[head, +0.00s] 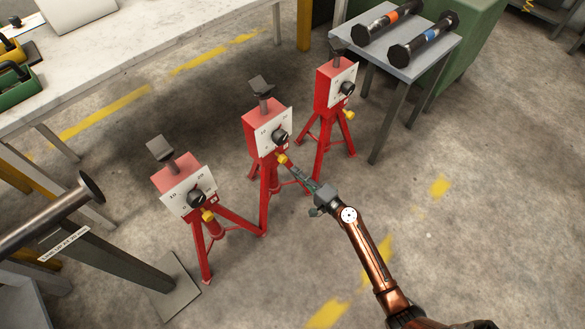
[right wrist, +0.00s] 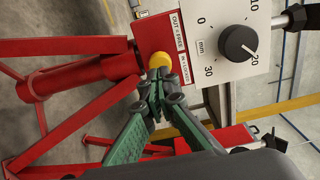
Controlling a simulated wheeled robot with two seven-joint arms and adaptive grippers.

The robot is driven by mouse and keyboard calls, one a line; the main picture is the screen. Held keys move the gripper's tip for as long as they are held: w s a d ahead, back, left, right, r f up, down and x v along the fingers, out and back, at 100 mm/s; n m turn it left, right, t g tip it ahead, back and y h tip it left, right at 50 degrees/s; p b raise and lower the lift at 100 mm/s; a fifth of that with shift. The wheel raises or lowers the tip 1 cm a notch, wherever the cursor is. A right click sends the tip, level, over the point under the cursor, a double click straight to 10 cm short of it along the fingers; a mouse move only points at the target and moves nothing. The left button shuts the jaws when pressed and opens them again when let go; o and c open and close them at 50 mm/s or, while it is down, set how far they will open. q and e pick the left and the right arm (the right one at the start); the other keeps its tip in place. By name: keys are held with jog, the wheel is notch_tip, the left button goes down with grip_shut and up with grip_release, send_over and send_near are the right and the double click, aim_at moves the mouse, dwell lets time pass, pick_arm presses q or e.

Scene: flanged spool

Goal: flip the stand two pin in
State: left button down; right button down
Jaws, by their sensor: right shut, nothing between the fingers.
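Three red tripod stands with white dial faces and black knobs stand in a row on the floor. The middle stand (head: 262,133) has a yellow pin (head: 282,159) low on its dial box. My right gripper (head: 288,164) is shut and empty, its tips right at that pin. In the right wrist view the yellow pin (right wrist: 159,61) shows just beyond the green fingers (right wrist: 158,80), beside a label reading "OUT = FREE, IN = LOCKED". I cannot tell whether the tips touch it, or how deep it sits. My left gripper is not in view.
The left stand (head: 178,172) and right stand (head: 328,86) flank the middle one, each with its own yellow pin. A flanged bar (head: 45,217) juts in at left. A grey table (head: 408,62) holds two dark rollers.

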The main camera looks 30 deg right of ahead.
jog(key=v, duration=1)
jog(key=shift+p, duration=0.45)
jog(key=shift+w, duration=0.1)
